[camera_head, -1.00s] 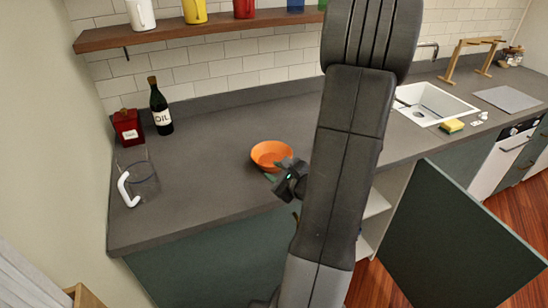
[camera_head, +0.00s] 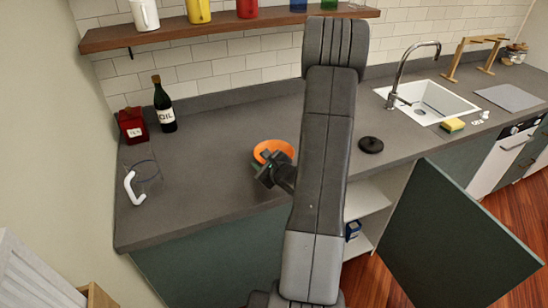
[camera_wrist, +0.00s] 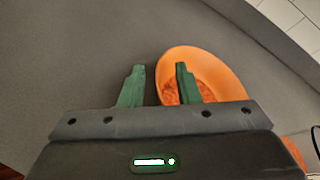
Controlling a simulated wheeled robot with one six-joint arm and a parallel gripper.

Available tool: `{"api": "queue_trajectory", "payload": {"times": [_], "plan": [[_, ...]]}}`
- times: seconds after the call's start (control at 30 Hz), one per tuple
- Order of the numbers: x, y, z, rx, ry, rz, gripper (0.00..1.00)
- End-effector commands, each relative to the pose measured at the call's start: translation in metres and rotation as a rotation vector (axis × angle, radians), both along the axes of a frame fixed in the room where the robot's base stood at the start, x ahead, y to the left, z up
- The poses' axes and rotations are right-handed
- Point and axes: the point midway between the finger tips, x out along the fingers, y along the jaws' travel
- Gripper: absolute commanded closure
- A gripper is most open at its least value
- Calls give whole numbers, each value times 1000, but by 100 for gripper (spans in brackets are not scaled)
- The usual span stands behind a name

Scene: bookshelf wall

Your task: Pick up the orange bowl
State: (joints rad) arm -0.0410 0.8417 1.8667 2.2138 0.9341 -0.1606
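The orange bowl (camera_head: 274,150) stands upright on the grey counter in the head view, partly hidden behind my gripper (camera_head: 262,168). In the wrist view the bowl (camera_wrist: 213,72) is right of centre. My gripper (camera_wrist: 159,76) is open, with its two green fingers apart. The right finger overlaps the inside of the bowl and the left finger is over bare counter, outside the bowl's left rim. The rim lies between the fingers in the picture. I cannot tell how far the fingertips are above the counter.
A glass pitcher (camera_head: 140,182) with a white handle, an oil bottle (camera_head: 163,106) and a red canister (camera_head: 132,125) stand left on the counter (camera_head: 210,180). A black lid (camera_head: 370,145) lies to the right, near the sink (camera_head: 432,101). A cabinet door (camera_head: 455,225) hangs open below.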

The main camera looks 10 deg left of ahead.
Motion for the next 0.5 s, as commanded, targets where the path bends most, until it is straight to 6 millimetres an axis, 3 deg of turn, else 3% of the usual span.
{"api": "queue_trajectory", "payload": {"times": [0.33,0.5], "plan": [[4,4,-3,-1,-1,0,70],[4,4,-2,0,0,0,100]]}}
